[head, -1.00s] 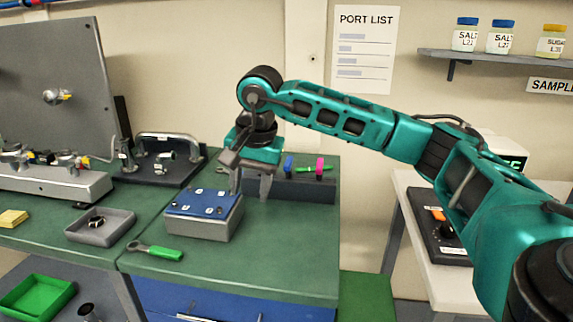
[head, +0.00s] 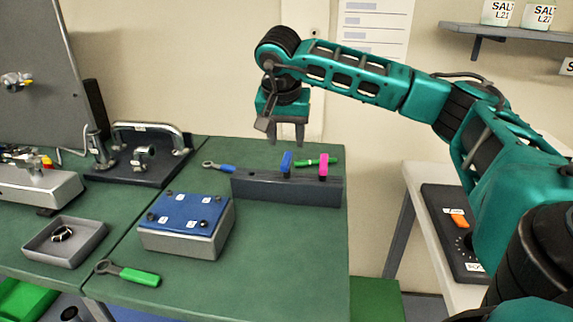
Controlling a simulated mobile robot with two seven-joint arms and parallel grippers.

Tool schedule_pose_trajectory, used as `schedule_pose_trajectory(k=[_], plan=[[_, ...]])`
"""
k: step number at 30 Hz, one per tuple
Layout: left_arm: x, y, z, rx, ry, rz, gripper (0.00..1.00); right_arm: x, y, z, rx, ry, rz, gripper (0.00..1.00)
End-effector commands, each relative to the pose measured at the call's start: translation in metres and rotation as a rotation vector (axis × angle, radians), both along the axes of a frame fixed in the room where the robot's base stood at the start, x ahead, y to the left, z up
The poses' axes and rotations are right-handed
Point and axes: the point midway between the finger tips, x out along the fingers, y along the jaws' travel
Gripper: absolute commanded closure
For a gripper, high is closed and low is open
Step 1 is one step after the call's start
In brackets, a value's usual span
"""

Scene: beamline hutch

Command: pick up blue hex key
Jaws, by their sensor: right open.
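The blue hex key (head: 286,164) stands upright in the dark grey rack (head: 260,189) at the back of the green bench; its blue handle shows above the rack and its lower part is hidden. A magenta-handled key (head: 323,165) stands in the same rack to its right. My right gripper (head: 286,138) is open and empty, fingers pointing down. In the picture its fingertips are just above the blue handle, with a small gap; how far apart they are in depth I cannot tell. My left gripper is not in view.
A blue-handled spanner (head: 222,168) lies left of the rack, and a green-handled tool (head: 306,162) lies behind it. A grey box with a blue top (head: 187,211) stands in front. A green-handled spanner (head: 130,273) lies at the front left. The bench's front right is clear.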

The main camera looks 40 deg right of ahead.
Motion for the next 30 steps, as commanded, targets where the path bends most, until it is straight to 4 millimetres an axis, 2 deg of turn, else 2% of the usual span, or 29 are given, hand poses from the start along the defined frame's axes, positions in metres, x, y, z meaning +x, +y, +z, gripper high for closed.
schedule_pose_trajectory(k=[3, 11, 18, 22, 28, 30], plan=[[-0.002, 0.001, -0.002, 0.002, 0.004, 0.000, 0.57, 0.005, -0.006, -0.018, 0.001, 0.001, -0.002, 0.51], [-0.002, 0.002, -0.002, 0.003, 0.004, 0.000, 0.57, 0.010, -0.011, -0.038, 0.001, 0.000, -0.001, 0.51], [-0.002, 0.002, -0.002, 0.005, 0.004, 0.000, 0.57, 0.020, -0.019, -0.071, 0.001, 0.000, -0.001, 0.51], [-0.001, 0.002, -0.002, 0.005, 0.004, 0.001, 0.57, 0.022, -0.022, -0.077, 0.001, -0.001, 0.001, 0.51], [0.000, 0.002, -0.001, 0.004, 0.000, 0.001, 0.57, 0.022, -0.022, -0.078, 0.001, -0.001, 0.001, 0.51], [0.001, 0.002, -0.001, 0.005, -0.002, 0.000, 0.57, 0.022, -0.022, -0.078, 0.001, -0.001, 0.001, 0.57]])
